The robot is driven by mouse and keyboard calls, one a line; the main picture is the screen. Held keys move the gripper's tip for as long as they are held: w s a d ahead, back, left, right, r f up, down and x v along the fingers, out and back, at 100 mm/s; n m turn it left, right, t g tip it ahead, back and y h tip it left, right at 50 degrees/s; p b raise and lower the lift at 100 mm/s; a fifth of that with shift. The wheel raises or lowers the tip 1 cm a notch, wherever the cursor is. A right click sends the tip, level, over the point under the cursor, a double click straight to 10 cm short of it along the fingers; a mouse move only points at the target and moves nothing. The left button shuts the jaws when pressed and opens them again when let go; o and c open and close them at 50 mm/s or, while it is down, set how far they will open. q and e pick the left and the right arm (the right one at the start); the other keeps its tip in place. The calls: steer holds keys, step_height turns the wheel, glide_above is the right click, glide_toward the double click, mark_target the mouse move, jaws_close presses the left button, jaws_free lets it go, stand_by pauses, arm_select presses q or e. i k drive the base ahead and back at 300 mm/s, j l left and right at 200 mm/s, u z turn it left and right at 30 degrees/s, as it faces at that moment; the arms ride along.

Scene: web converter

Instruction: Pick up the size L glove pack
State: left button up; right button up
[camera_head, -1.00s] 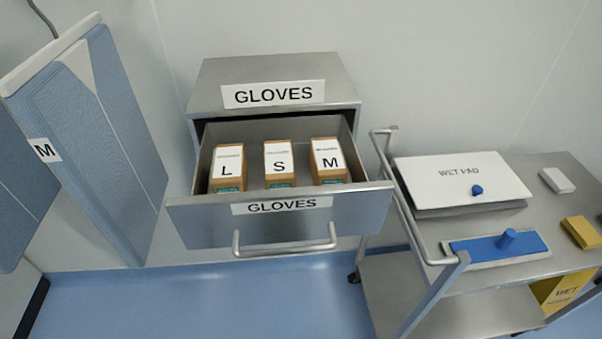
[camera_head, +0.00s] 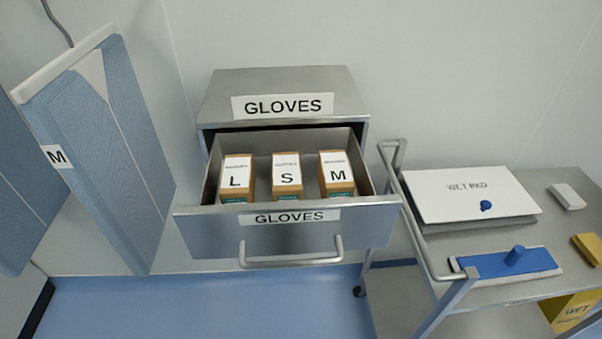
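The size L glove pack (camera_head: 236,178) is a brown box with a white label marked L. It stands at the left inside the open drawer (camera_head: 284,233) of the metal cabinet (camera_head: 285,87) labelled GLOVES. The size S pack (camera_head: 287,178) is in the middle, and the size M pack (camera_head: 337,174) is at the right. There are gaps between the packs. Neither of my grippers shows in the head view.
A steel cart (camera_head: 390,270) stands right of the drawer. It carries a white WET PAD box (camera_head: 470,192), a blue-topped pad tool (camera_head: 510,263) and small blocks. A blue garment (camera_head: 100,150) marked M hangs at the left. The floor in front is clear.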

mark_target(238, 178)
steer(key=k+l+z, duration=0.2)
steer(key=k, duration=0.35)
steer(key=k+l+z, duration=0.25)
steer(key=k, duration=0.25)
